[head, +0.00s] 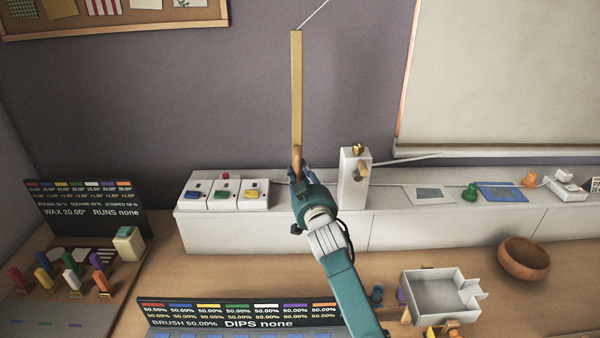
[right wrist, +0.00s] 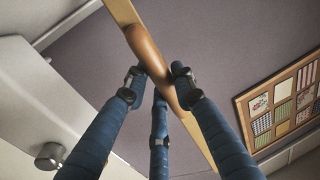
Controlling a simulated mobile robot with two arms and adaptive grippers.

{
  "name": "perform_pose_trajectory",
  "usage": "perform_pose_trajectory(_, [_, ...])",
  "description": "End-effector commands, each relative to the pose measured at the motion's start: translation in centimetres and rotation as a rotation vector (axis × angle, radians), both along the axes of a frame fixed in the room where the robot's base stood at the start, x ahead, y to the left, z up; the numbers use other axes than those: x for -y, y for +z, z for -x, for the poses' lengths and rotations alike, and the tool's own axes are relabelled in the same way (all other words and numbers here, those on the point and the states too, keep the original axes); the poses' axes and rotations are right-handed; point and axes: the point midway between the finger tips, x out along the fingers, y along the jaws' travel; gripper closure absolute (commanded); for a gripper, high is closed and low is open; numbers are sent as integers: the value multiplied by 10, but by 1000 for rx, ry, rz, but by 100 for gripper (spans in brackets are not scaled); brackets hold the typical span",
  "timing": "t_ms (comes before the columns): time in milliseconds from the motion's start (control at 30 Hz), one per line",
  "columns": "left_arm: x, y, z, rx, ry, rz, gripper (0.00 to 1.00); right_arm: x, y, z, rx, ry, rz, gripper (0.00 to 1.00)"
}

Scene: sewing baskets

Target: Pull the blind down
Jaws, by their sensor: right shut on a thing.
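The cream blind (head: 500,75) hangs at the right of the head view, its bottom edge just above the white ledge. Left of it, a long flat wooden strip (head: 296,80) stands nearly upright before the purple wall, a thin pale cord running up right from its top. A rounded brown wooden handle (head: 297,153) is at the strip's lower end. My right gripper (head: 297,174) is shut on this handle. In the right wrist view the handle (right wrist: 150,52) lies between the blue fingers, with the strip running past both ends. My left gripper is not in view.
A white post (head: 353,180) with a brass piece stands on the ledge (head: 310,212) just right of my gripper. White switch boxes (head: 225,192) stand at left. A wooden bowl (head: 524,259), a grey tray (head: 437,294) and display boards (head: 90,208) occupy the desk.

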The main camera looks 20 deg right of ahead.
Motion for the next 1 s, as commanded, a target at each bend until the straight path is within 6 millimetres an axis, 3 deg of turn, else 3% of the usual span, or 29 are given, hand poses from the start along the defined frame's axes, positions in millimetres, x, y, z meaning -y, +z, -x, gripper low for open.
perform_pose_trajectory(100, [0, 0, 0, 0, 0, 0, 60, -1, -9, 1, -19, 0, -1, 100])
perform_pose_trajectory(133, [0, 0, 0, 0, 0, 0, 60, -1, -10, 1, -20, 0, -1, 71])
perform_pose_trajectory(200, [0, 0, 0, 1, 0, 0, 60, -1, -10, 1, -20, 0, -1, 57])
perform_pose_trajectory(633, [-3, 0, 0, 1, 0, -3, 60, -1, -6, 10, -11, 0, 0, 57])
perform_pose_trajectory(1000, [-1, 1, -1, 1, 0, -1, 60, -9, -7, 84, -15, 1, -2, 57])
